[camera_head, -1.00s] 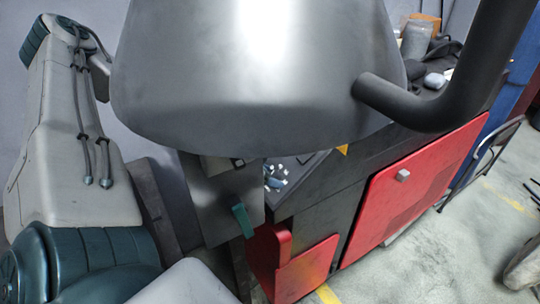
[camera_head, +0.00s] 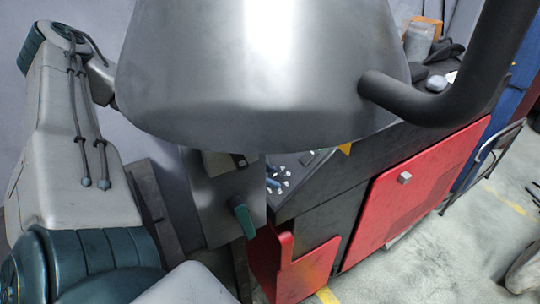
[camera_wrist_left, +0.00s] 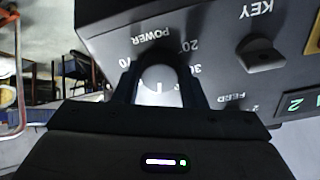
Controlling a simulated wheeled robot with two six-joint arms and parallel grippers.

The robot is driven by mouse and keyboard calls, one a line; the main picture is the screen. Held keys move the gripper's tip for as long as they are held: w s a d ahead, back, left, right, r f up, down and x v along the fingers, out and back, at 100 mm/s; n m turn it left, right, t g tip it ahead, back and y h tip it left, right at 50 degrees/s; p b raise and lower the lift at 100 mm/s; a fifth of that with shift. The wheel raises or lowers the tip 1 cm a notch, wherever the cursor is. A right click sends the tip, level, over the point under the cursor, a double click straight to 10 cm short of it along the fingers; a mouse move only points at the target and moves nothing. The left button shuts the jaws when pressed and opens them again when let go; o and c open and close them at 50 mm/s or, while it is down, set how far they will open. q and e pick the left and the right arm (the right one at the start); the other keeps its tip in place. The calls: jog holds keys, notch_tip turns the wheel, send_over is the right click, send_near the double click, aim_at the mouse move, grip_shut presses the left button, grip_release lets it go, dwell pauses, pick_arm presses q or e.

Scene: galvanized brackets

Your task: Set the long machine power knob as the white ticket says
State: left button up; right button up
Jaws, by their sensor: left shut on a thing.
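In the left wrist view the round grey power knob (camera_wrist_left: 158,84) sits on a dark panel, beside the upside-down word POWER and the numbers 20 and 30. A number at its left is partly cut by a finger. A short light line shows on the knob; the finger hides part of the scale, so I cannot tell its exact setting. My left gripper (camera_wrist_left: 158,76) is shut on this knob, one finger on each side. I cannot make out a white ticket or its writing in either view. My right gripper is not in view.
In the head view a big metal hood (camera_head: 262,85) blocks much of the machine. A grey panel with a green handle (camera_head: 243,220) stands below it, left of red doors (camera_head: 405,200).

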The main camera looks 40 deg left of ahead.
pick_arm(q)
jog(key=shift+m, duration=0.5)
jog(key=o, duration=1)
